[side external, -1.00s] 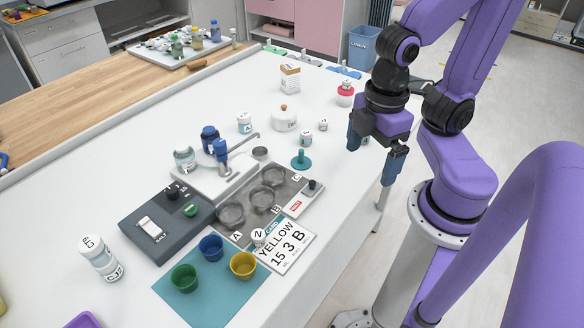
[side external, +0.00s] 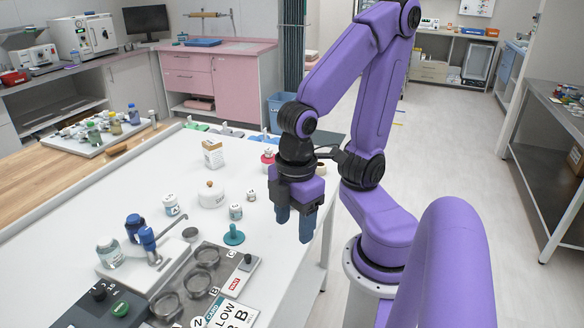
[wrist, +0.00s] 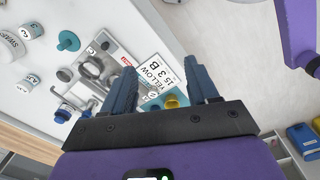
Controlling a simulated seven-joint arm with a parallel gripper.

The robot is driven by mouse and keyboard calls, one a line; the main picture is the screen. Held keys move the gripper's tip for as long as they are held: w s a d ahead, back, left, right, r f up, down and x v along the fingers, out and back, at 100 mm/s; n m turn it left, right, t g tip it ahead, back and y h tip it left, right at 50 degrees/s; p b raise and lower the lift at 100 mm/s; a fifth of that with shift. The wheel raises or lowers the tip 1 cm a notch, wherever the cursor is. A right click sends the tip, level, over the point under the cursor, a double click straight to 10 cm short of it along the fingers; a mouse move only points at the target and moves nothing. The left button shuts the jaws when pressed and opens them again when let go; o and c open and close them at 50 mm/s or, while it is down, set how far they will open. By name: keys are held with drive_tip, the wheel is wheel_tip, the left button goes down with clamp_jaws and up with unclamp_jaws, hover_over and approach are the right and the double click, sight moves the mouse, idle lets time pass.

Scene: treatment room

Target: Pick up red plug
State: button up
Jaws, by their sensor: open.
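A small round red-and-white item (side external: 266,160) stands near the table's far right edge in the side view, just left of my gripper's upper body. I cannot tell if it is the red plug; no other clear red plug shows. My gripper (side external: 293,228) points down near the table's right edge, its fingers apart with nothing between them.
On the white table (side external: 95,210) stand a teal knobbed piece (side external: 233,236), white jars (side external: 211,196), a box (side external: 213,154) and a stand with blue parts (side external: 146,240). A grey tray with round wells (side external: 225,262) lies in front. Floor lies beyond the right edge.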

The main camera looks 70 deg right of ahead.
drive_tip(key=w+d+f+g+h, duration=0.1)
drive_tip(key=w+d+f+h, duration=0.2)
drive_tip(key=w+d+h, duration=0.65)
drive_tip(key=w+d+f+g+h, duration=0.1)
drive_tip(key=w+d+f+h, duration=0.25)
drive_tip(key=w+d, duration=1.1)
drive_tip(key=s+d+f+n+h, duration=0.1)
drive_tip(key=d+f, duration=0.3)
drive_tip(key=d, duration=0.3)
drive_tip(key=s+d+f+n+h, duration=0.1)
drive_tip(key=d+f, duration=0.3)
drive_tip(key=d, duration=0.4)
drive_tip(key=s+d+f+n+h, duration=0.2)
drive_tip(key=d+f+h, duration=0.1)
drive_tip(key=d, duration=0.5)
drive_tip(key=shift+f+n+t, duration=0.3)
drive_tip(key=shift+f, duration=0.55)
drive_tip(key=shift+s+d+f, duration=0.2)
drive_tip(key=shift+d+f, duration=0.15)
drive_tip(key=shift+d, duration=0.1)
drive_tip(key=d, duration=0.7)
drive_tip(key=shift+s+d+r, duration=0.1)
drive_tip(key=shift+s+r, duration=0.05)
drive_tip(key=c, duration=1)
